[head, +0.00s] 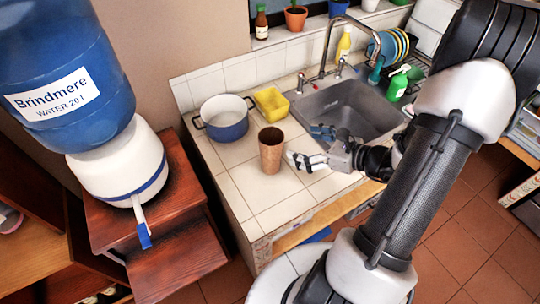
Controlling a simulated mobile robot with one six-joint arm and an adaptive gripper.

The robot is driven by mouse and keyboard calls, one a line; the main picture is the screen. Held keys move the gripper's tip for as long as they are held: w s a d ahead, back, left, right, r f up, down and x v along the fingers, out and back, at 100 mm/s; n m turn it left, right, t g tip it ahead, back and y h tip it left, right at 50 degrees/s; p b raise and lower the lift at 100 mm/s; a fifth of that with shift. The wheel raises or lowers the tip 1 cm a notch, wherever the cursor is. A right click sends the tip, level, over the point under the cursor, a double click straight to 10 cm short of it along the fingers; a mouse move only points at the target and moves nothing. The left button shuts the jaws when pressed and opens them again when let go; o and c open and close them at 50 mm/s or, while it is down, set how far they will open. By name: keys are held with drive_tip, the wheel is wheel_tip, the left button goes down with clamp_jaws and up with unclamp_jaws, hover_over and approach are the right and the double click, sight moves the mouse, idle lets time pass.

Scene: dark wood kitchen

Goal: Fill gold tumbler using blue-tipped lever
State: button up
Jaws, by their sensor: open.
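The gold tumbler (271,151), coppery brown, stands upright on the white tiled counter near its front edge. My gripper (304,145) is just right of the tumbler, with its fingers spread and pointing left toward it. I see nothing between the fingers, and whether a fingertip touches the tumbler is hard to tell. The water dispenser (118,170) stands at the left on a dark red wooden stand, with a large blue bottle (70,70) on top. Its white lever with a blue tip (144,236) hangs down at the front.
A blue and white pot (225,125) and a yellow tub (271,104) stand behind the tumbler. A sink (345,108) with a faucet lies behind and right of my gripper. A gap separates the counter (250,190) from the wooden stand (180,270).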

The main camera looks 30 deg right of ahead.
drive_tip(key=b, duration=0.1)
approach(262, 135)
drive_tip(key=w, duration=0.1)
drive_tip(key=x, duration=0.2)
drive_tip(key=b+x, duration=0.1)
drive_tip(key=x, duration=0.2)
drive_tip(key=shift+a+f, duration=0.25)
drive_tip(key=shift+f, duration=0.25)
drive_tip(key=c, duration=1.8)
drive_tip(key=shift+c, duration=0.8)
drive_tip(key=shift+r, duration=0.1)
drive_tip(key=shift+r, duration=0.1)
